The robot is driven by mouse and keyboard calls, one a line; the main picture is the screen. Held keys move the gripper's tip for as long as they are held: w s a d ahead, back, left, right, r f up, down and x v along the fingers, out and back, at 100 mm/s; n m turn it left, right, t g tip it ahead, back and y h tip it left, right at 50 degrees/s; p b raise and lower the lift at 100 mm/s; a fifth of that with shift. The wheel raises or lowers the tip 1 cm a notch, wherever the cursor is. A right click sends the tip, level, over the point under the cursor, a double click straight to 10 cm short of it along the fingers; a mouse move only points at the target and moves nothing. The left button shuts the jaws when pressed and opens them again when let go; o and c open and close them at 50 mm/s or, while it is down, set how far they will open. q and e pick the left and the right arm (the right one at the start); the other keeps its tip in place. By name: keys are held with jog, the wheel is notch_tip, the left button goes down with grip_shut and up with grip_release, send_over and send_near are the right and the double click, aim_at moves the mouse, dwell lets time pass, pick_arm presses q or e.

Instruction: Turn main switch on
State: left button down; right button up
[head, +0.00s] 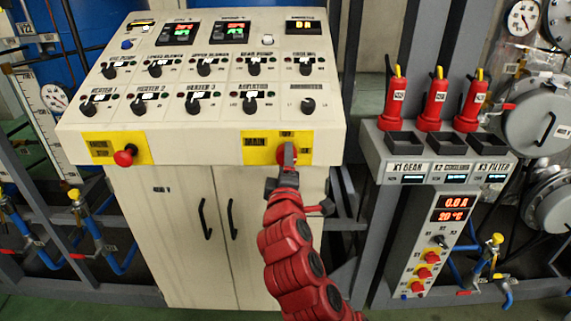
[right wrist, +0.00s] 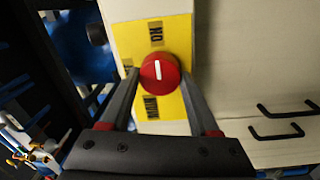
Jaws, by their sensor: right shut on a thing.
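The main switch is a red round knob (right wrist: 160,73) on a yellow plate (head: 257,153) at the front edge of the cream console. My right gripper (head: 287,158) is at this knob and hides most of it in the head view. In the right wrist view its two fingers (right wrist: 158,76) stand on either side of the knob, shut on it. The white mark on the knob runs nearly upright in that view, between the "ON" label (right wrist: 156,35) above and the "MAIN" label (right wrist: 151,106) below. My left gripper is not in view.
Another red knob (head: 125,156) on a yellow plate is at the console's left. The sloped panel (head: 215,110) carries several black switches and lit displays. Cabinet doors with black handles (head: 205,218) are below. A grey unit with red bottle-shaped items (head: 433,102) stands at the right.

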jog(key=o, duration=1.4)
jog(key=shift+c, duration=0.2)
jog(key=shift+s, duration=0.1)
jog(key=s+p, duration=1.3)
jog(key=s, duration=0.4)
jog(key=shift+f+p, duration=0.4)
